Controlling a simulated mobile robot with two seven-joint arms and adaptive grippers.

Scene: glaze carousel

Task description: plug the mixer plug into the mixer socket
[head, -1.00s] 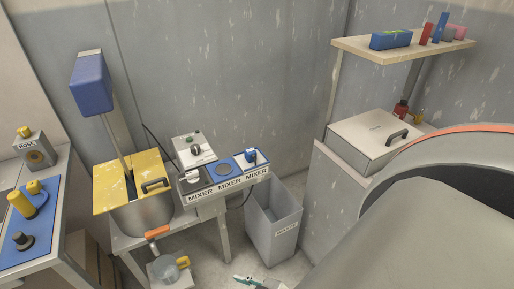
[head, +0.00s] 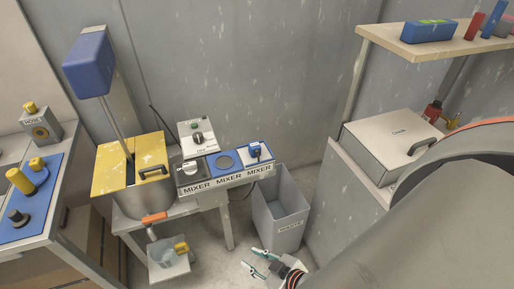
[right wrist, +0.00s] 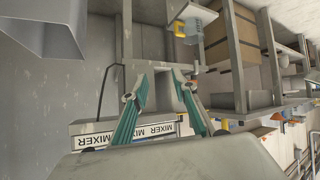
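The mixer plug (head: 255,150) is a blue plug with a dark cable, sitting on the right panel of the mixer's control strip. The mixer socket (head: 224,162) looks like the round dark-grey disc on the blue middle panel, just left of the plug. MIXER labels run along the strip's front, and this strip (right wrist: 128,131) shows upside down in the right wrist view. My right gripper (head: 257,262) is low in front of the waste bin, below and apart from the plug. Its teal fingers (right wrist: 160,82) are spread and empty. My left gripper is out of view.
A grey waste bin (head: 279,217) stands right of the mixer table. A steel pot with a yellow lid (head: 128,164) and a grey switch box (head: 197,137) adjoin the strip. A jug (head: 169,251) stands below. A lidded box (head: 390,147) is at right.

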